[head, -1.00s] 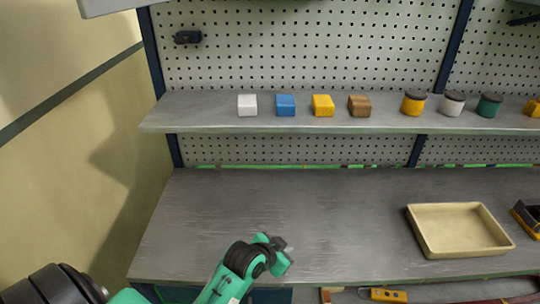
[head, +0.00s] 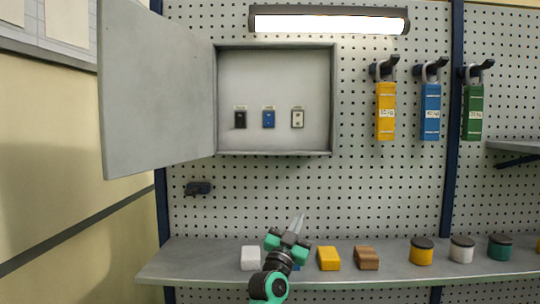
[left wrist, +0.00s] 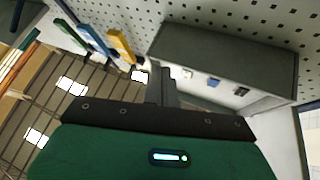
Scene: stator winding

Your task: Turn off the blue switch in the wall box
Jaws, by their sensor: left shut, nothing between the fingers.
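The grey wall box (head: 275,65) hangs on the pegboard with its door (head: 158,90) swung open to the left. Inside are a black switch (head: 240,119), the blue switch (head: 268,118) in the middle and a white switch (head: 297,118). My left gripper (head: 298,225) is shut and empty, pointing up, below the box and in front of the shelf. In the left wrist view the box (left wrist: 225,60) and the blue switch (left wrist: 213,82) show beyond the shut fingers (left wrist: 166,90). My right gripper is not in view.
A shelf (head: 200,262) below holds a white block (head: 250,258), a yellow block (head: 328,258), a brown block (head: 366,257) and several lidded jars. Yellow, blue and green tags (head: 385,110) hang on hooks right of the box. A small dark hook (head: 198,188) sits below the door.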

